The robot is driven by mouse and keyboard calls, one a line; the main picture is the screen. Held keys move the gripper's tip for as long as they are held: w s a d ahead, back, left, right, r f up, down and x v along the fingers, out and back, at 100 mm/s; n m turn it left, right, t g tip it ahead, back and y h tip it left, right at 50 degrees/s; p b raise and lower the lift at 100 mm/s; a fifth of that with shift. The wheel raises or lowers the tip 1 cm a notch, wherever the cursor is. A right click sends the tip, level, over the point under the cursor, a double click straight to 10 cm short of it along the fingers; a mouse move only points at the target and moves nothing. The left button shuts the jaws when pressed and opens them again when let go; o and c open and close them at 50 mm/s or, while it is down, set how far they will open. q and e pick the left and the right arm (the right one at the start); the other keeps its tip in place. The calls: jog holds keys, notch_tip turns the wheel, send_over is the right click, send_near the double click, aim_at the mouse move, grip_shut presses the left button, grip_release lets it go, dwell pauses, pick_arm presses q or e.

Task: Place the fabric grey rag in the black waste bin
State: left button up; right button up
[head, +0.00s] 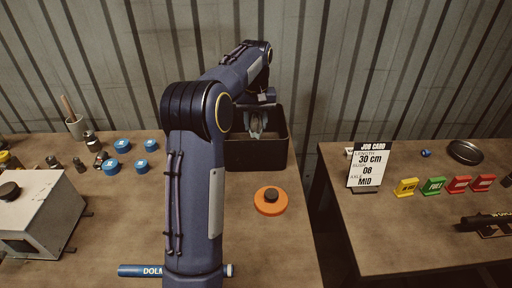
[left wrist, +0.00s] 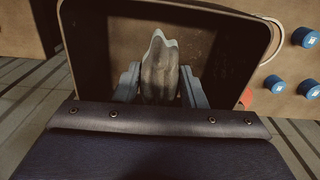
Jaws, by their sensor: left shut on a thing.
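The grey fabric rag (left wrist: 160,68) is between the two fingers of my left gripper (left wrist: 160,85) in the left wrist view. The gripper is shut on it. In the head view the rag (head: 254,124) shows as a small grey shape at the bin's opening. The black waste bin (head: 256,153) stands at the back right of the left table. The gripper and rag are over or within the bin's opening; the exact depth is hard to tell. The bin's rim (left wrist: 68,50) frames the rag in the wrist view. My right gripper is not in view.
An orange disc with a black knob (head: 270,201) lies in front of the bin. Several blue caps (head: 122,145) and dark fittings are on the left, near a grey box machine (head: 42,213). A blue tube (head: 142,270) lies at the front. A job card (head: 369,167) stands on the right table.

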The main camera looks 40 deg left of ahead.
pick_arm(q)
notch_tip(320, 180, down, 10)
jog(key=shift+a+f, duration=0.1)
jog(key=shift+f, duration=0.05)
dwell(0.3)
jog(key=shift+f, duration=0.15)
jog(key=o, duration=0.9)
jog(key=shift+o, duration=0.2)
